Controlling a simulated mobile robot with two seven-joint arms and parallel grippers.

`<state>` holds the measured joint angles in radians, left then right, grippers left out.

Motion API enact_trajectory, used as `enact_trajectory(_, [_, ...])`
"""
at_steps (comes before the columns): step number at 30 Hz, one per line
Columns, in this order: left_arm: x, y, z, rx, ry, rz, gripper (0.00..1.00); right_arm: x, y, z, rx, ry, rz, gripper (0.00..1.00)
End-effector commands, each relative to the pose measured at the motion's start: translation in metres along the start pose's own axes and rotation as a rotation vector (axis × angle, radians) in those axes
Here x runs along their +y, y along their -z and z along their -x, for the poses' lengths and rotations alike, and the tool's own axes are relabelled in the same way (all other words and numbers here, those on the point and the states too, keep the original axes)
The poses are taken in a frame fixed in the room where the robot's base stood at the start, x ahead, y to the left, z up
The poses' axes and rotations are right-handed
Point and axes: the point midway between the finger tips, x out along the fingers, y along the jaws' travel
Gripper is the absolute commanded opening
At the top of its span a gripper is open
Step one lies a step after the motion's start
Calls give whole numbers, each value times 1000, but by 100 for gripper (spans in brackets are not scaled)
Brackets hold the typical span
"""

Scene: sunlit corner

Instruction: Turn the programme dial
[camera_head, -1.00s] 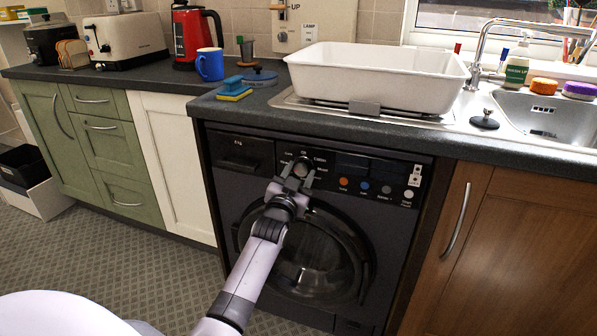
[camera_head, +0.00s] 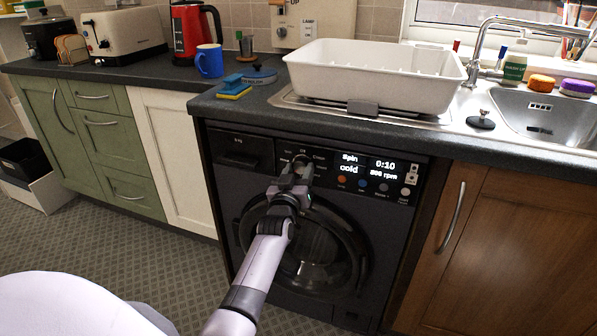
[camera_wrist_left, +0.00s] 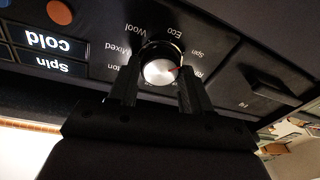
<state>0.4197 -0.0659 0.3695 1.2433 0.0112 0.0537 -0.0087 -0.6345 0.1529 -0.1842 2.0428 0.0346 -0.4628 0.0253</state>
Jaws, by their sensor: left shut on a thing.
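The programme dial (camera_wrist_left: 160,72) is a round silver knob with a red pointer mark, seen upside down in the left wrist view. Printed words such as Eco, Wool, Mixed and Spin ring it. My left gripper (camera_wrist_left: 155,85) is shut on the dial, one finger on each side. In the head view the left gripper (camera_head: 297,175) mostly covers the dial. The dark washing machine (camera_head: 232,190) has a lit display (camera_head: 368,165) reading Spin, cold, 0:10 and 800 rpm. My right gripper is not in view.
Several round buttons (camera_head: 362,184) lie right of the dial. The round door is below, partly behind my arm. The worktop edge (camera_head: 330,128) overhangs the panel. A white basin (camera_head: 375,80) stands above. The floor (camera_head: 110,260) at left is clear.

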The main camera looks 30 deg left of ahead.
Motion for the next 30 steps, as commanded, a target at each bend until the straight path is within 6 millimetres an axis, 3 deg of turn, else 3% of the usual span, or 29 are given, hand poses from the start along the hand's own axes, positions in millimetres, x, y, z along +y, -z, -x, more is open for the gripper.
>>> enact_trajectory(9, [0,0,0,0,1,7,18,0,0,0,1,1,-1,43])
enact_trajectory(10, [0,0,0,0,1,7,52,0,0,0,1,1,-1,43])
enact_trajectory(12, [0,0,0,0,1,7,74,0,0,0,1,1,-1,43])
enact_trajectory(30, [0,-1,1,-1,-1,4,74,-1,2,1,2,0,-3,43])
